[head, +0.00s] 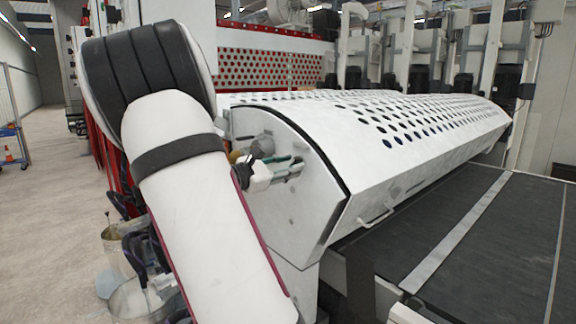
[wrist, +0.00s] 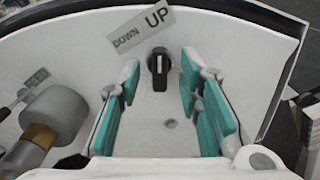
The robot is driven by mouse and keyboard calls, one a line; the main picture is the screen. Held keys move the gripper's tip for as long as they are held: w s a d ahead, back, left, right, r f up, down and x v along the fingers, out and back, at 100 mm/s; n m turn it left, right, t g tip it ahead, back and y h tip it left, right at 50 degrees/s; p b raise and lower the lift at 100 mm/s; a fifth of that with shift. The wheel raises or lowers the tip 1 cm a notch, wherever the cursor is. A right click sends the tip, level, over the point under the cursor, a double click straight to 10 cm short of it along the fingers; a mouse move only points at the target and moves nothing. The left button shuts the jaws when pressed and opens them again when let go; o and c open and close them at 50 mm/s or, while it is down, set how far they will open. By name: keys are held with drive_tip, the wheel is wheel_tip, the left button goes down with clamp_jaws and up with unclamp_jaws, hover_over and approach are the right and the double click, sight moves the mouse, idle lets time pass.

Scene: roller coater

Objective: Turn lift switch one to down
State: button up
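A small black rotary switch (wrist: 159,70) sits on the white machine panel in the wrist view, under a tilted grey label (wrist: 140,28) that reads DOWN at left and UP at right. The switch handle stands about upright in the picture. My gripper (wrist: 155,95) is open, with one teal-padded finger on each side of the switch and a gap to both. Nothing is between the fingers but the switch beyond them. In the head view my gripper (head: 290,168) is at the end panel of the white machine, and the switch is not visible there.
The perforated white cover (head: 400,125) and dark conveyor belt (head: 480,245) lie to the right. Buckets (head: 135,300) stand below on the left.

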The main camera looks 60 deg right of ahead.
clamp_jaws()
